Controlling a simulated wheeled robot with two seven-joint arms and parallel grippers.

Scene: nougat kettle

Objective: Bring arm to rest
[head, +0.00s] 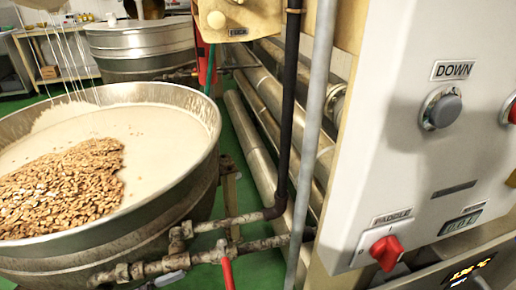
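Neither of my arms nor grippers shows clearly in the head view. A large metal kettle (190,185) stands at the left, holding pale nougat (140,135) with a heap of brown nuts (65,185) on it. Pale strands hang down into the kettle at its upper left. A control panel (400,150) fills the right side. It carries a grey button (440,108) under a DOWN label (452,70) and a red knob (386,252) under a PADDLE label.
Vertical pipes (319,120) stand between kettle and panel. Rusty pipes with a red lever (227,272) run low in front of the kettle. A second kettle (140,48) stands behind. Green floor (245,135) shows between.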

